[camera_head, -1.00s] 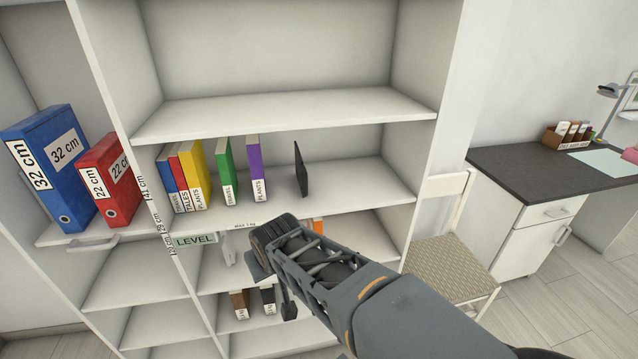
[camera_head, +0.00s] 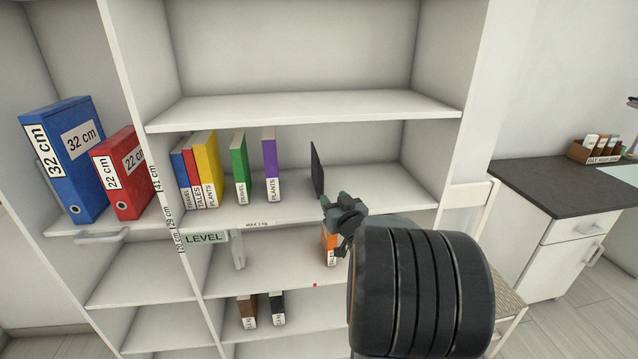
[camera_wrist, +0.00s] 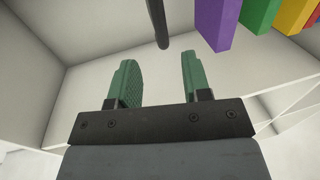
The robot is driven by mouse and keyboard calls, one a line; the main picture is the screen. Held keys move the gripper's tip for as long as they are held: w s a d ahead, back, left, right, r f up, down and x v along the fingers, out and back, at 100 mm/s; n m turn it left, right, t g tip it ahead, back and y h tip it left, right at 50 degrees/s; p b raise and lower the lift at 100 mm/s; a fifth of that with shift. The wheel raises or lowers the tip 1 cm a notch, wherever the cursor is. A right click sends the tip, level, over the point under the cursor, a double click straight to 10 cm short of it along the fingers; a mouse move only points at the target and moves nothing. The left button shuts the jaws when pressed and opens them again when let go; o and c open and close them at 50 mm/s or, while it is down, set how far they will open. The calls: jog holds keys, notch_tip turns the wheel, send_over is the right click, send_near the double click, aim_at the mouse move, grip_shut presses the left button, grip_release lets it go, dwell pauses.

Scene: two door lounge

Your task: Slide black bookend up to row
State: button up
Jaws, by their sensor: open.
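The black bookend (camera_head: 317,170) stands upright on the middle shelf, to the right of the book row and apart from it. It also shows at the top of the wrist view (camera_wrist: 157,22). The row has a purple book (camera_head: 270,166) nearest the bookend, then a green book (camera_head: 239,168), a yellow book (camera_head: 207,168), and red and blue books at the left. Gaps show beside the green and purple books. My gripper (camera_head: 335,200) is open and empty at the shelf's front edge, just below and in front of the bookend. Its green fingers (camera_wrist: 158,82) point toward the shelf.
The shelf board (camera_head: 385,185) is bare right of the bookend. Another shelf (camera_head: 300,108) lies above. Blue (camera_head: 60,160) and red binders (camera_head: 122,175) stand at left. An orange book (camera_head: 328,245) is below. A dark-topped cabinet (camera_head: 555,180) stands at right.

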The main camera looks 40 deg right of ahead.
aim_at(322, 185)
jog(key=p+x, duration=0.1)
jog(key=x, duration=1)
jog(key=shift+w, duration=0.25)
jog(key=shift+c, duration=0.3)
grip_shut()
